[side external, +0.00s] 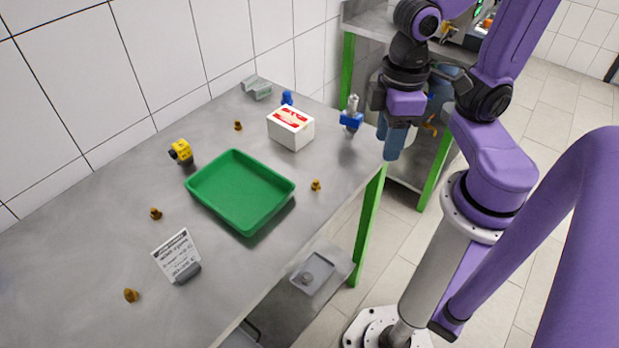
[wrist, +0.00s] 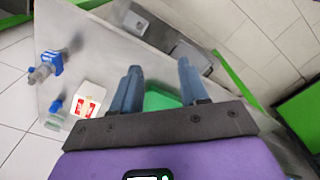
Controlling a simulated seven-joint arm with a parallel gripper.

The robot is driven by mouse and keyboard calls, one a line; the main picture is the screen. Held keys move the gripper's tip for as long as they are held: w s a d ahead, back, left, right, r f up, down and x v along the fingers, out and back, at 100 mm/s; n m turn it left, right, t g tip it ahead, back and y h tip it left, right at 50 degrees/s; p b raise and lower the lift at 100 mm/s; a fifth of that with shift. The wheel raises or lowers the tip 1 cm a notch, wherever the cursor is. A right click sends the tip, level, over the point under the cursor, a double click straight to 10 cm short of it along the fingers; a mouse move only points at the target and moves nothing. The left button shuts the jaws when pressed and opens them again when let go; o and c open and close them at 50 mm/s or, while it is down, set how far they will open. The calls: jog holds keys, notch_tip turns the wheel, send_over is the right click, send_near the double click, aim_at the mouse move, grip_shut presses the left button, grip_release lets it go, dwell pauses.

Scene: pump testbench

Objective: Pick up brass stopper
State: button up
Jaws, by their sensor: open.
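Several small brass stoppers stand apart on the grey metal table. One brass stopper (side external: 316,185) is right of the green tray, near the table's edge. Another brass stopper (side external: 238,125) is behind the tray. A brass stopper (side external: 155,213) is left of the tray, and a brass stopper (side external: 131,295) is at the front left. My gripper (side external: 391,145) hangs beyond the table's right edge, pointing down, away from all of them. In the wrist view its blue fingers (wrist: 157,92) are spread apart with nothing held between them. No stopper can be made out in the wrist view.
A green tray (side external: 240,226) sits mid-table, empty. A white box (side external: 291,128), a blue valve part (side external: 351,119), a blue piece (side external: 287,98), a grey block (side external: 257,88), a yellow part (side external: 181,151) and a sign card (side external: 177,256) stand around it. The front left table is mostly bare.

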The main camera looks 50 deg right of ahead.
jog(key=w+a+m, duration=0.2)
jog(key=w+m, duration=0.4)
jog(key=m, duration=1.8)
send_over(316, 180)
jog(key=f, duration=1.2)
jog(key=shift+a, duration=0.25)
jog(key=shift+s+d+f, duration=0.1)
jog(key=shift+d+f, duration=0.05)
jog(key=shift+f, duration=0.8)
jog(key=shift+d+f, duration=0.1)
jog(key=shift+f, duration=1.6)
grip_shut()
